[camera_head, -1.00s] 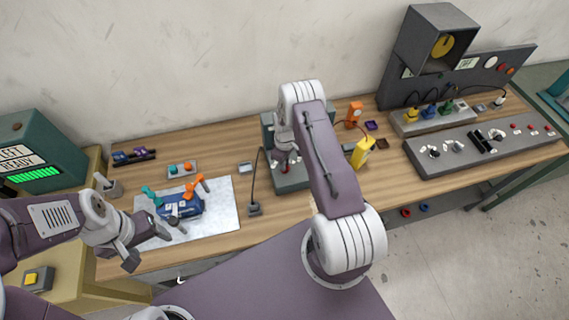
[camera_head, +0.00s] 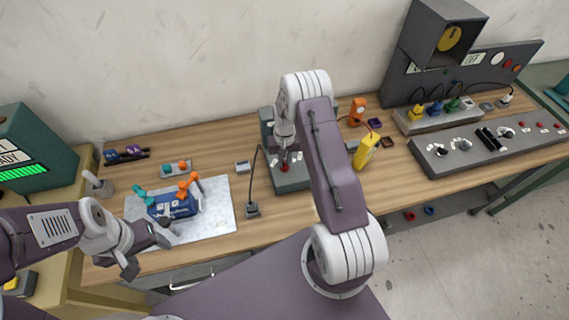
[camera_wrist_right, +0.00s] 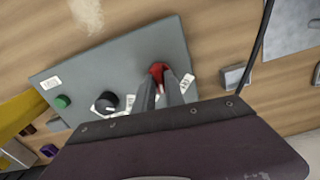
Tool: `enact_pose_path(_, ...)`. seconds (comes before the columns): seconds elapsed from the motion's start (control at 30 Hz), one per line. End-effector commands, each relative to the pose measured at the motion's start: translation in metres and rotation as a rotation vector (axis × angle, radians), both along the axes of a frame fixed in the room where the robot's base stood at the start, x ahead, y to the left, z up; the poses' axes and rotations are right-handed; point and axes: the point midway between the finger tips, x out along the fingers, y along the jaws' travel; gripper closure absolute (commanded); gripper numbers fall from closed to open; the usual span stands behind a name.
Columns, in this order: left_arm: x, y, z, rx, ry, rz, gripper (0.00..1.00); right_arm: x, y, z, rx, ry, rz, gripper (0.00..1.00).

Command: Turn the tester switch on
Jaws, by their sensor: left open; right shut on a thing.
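The tester is a grey-green box (camera_head: 290,184) on the wooden bench, partly hidden behind my right arm. In the right wrist view its panel (camera_wrist_right: 120,65) carries a red switch (camera_wrist_right: 157,69), a black knob (camera_wrist_right: 106,102), a green button (camera_wrist_right: 63,101) and small white labels. My right gripper (camera_wrist_right: 160,82) is shut on the red switch, with its fingertips on either side of it. In the head view this gripper (camera_head: 284,162) is at the tester's left part. My left gripper (camera_head: 148,256) is open and empty, near the bench's front edge.
A blue fixture with orange and teal levers (camera_head: 174,205) stands on a pale mat (camera_head: 218,212), close to my left gripper. A cable rises from a small block (camera_head: 252,210) left of the tester. A yellow device (camera_head: 366,150) stands to its right. A control panel (camera_head: 480,152) lies further right.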

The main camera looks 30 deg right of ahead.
Motion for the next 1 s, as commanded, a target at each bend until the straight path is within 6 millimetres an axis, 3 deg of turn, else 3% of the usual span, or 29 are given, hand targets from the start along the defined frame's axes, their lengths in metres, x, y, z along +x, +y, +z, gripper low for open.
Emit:
enact_pose_path(0.5,0.000,0.000,-0.025,0.000,0.000,0.000,0.34,-0.002,0.001,-0.003,0.001,0.007,-0.455,1.00)
enact_pose_path(1.0,0.000,0.000,-0.032,0.000,0.000,0.000,0.34,-0.003,0.001,-0.002,0.001,0.008,-0.676,1.00)
